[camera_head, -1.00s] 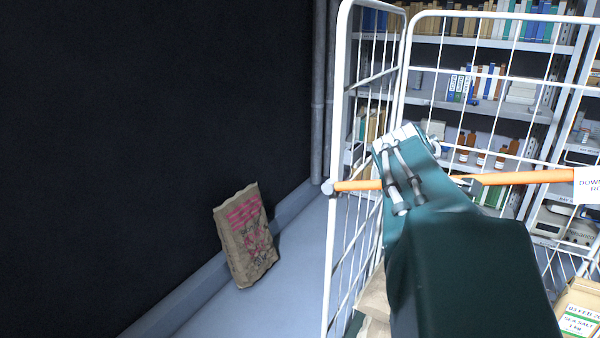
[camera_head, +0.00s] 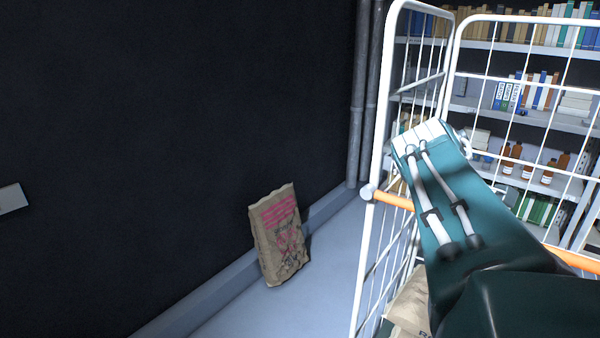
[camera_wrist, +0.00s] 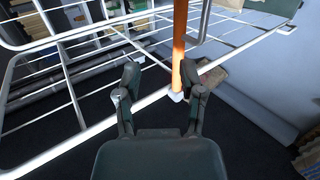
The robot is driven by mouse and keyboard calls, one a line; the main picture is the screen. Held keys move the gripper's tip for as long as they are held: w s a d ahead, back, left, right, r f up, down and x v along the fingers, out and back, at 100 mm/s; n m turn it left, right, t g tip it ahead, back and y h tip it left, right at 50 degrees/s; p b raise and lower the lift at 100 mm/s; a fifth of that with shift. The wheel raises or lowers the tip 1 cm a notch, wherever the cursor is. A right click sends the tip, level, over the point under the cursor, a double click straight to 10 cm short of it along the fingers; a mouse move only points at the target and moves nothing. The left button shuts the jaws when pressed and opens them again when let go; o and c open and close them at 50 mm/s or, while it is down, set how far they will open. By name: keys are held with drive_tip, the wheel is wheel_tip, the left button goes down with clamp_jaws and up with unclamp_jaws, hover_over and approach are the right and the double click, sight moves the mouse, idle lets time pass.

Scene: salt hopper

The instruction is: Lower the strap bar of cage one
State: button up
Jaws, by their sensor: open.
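The orange strap bar (camera_head: 393,200) runs from a white pivot (camera_head: 368,192) on the cage's front left post and slopes down to the right. My arm hides its middle, and its far end is out of frame. The white wire cage (camera_head: 372,150) stands at the right. In the wrist view the bar (camera_wrist: 180,35) runs up the picture from its white pivot end. My gripper (camera_wrist: 160,78) is open, with its right finger close to the bar near that end. I cannot tell whether they touch. My arm hides the gripper in the head view.
A paper sack (camera_head: 280,235) with pink print leans by the dark wall left of the cage. Another sack (camera_head: 410,305) lies low in the cage. Shelves (camera_head: 520,115) with books and bottles stand behind. Grey floor (camera_head: 280,305) is clear at the front.

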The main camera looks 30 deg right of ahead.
drive_tip(key=v, duration=0.6)
drive_tip(key=shift+d+r, duration=0.1)
drive_tip(key=shift+d, duration=0.05)
idle(0.7)
drive_tip(key=a+f+m+t+y, duration=0.1)
drive_tip(key=a+f+y, duration=0.4)
drive_tip(key=a+f, duration=0.5)
drive_tip(key=a+f+m+t+y, duration=0.1)
drive_tip(key=a+f+m+y, duration=0.2)
drive_tip(key=a+f, duration=0.7)
drive_tip(key=a+y, duration=0.2)
drive_tip(key=a, duration=0.6)
drive_tip(key=shift+s+a+f, duration=0.15)
drive_tip(key=shift+s+f, duration=0.05)
